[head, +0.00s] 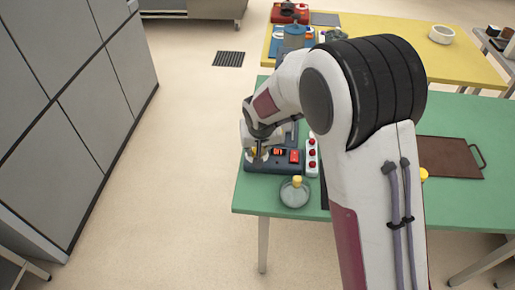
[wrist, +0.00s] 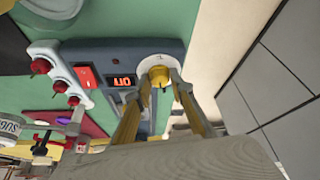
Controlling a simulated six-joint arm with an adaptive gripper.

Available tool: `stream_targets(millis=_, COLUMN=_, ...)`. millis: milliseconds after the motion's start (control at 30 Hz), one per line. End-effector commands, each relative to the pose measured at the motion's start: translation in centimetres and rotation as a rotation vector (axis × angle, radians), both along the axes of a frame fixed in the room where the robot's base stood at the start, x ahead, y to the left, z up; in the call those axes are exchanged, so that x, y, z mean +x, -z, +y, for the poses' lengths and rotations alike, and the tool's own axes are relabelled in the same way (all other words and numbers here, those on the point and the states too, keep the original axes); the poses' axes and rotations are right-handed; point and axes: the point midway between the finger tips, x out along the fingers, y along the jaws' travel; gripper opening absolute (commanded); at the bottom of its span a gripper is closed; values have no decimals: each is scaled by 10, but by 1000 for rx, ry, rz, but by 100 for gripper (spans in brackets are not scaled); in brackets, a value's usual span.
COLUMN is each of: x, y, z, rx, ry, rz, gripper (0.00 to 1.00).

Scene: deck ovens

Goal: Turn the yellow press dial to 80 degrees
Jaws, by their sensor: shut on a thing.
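The yellow press dial (wrist: 159,75) sits on a round white plate (wrist: 160,60) at one end of a dark blue-grey box (wrist: 140,48). My gripper (wrist: 159,83) has one finger on each side of the dial and is shut on it. In the head view my gripper (head: 257,152) is over the left end of the box (head: 270,167) and hides most of the dial. The red-lit display (wrist: 123,81) shows upside down in the wrist view; its digits are too small to read surely.
A red switch (wrist: 84,76) is on the same box. Beside it stands a white strip (head: 312,157) with red knobs. A glass jar with a yellow knob (head: 295,192) stands in front. A brown tray (head: 450,158) lies right on the green table (head: 490,120).

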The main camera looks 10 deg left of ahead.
Motion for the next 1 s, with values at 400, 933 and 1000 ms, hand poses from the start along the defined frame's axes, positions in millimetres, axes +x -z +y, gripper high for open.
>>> stream_targets(millis=400, x=0, y=0, z=2, rx=0, ry=141, rz=-1, gripper=1)
stream_targets(millis=933, x=0, y=1, z=3, rx=1, ry=343, rz=0, gripper=1)
stream_targets(millis=1000, x=0, y=1, z=3, rx=0, ry=370, rz=1, gripper=1)
